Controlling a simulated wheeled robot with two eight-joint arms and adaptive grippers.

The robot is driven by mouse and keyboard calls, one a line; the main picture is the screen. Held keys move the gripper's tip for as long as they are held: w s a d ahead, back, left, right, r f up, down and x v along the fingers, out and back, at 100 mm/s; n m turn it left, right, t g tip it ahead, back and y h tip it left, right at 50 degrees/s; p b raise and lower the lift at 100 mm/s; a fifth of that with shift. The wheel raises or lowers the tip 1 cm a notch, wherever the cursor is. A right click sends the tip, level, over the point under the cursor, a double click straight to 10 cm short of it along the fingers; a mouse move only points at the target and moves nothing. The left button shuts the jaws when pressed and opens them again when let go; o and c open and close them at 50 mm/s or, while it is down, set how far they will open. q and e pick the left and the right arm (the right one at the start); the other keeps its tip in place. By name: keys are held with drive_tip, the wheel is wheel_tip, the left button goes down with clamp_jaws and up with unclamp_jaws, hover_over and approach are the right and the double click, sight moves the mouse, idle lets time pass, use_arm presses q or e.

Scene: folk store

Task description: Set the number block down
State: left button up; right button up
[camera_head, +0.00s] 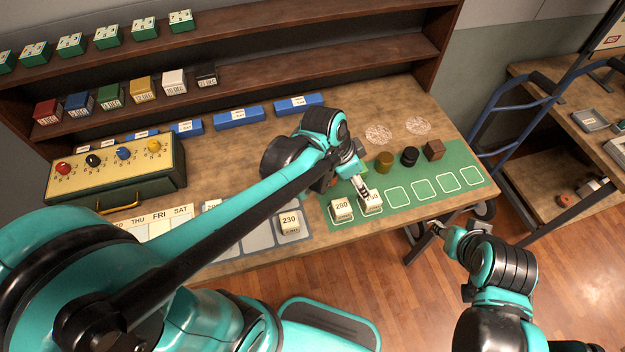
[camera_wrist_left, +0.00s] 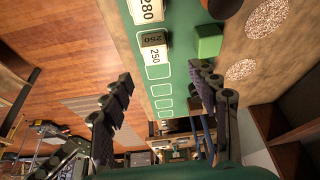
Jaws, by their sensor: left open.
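The white number block marked 250 (camera_head: 371,203) stands on an outlined square of the green mat (camera_head: 410,213). It also shows in the left wrist view (camera_wrist_left: 154,50), ahead of the fingers. The block marked 280 (camera_head: 341,209) stands beside it on the left. The block marked 230 (camera_head: 290,224) stands on the grey mat further left. My left gripper (camera_head: 364,188) is open just behind and above the 250 block; in the wrist view its fingers (camera_wrist_left: 160,98) are spread and empty. My right gripper (camera_head: 449,232) hangs off the table's right front; its jaws are too small to read.
Several empty outlined squares (camera_head: 422,190) run right along the mat. A brass cylinder (camera_head: 384,162), a black knob-like piece (camera_head: 409,157) and a brown cube (camera_head: 434,150) stand at its back. A green block (camera_wrist_left: 208,42) lies near the left gripper. A blue trolley (camera_head: 515,95) stands right.

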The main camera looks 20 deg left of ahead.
use_arm(q)
drive_tip(key=s+a+r+n+t+y, duration=0.3)
drive_tip(key=s+a+n, duration=0.6)
drive_tip(key=a, duration=0.3)
drive_tip(key=shift+a+r+n+t, duration=0.35)
drive_tip(key=shift+r+n+t, duration=0.05)
drive_tip(key=shift+r+t, duration=0.1)
drive_tip(key=shift+f, duration=0.1)
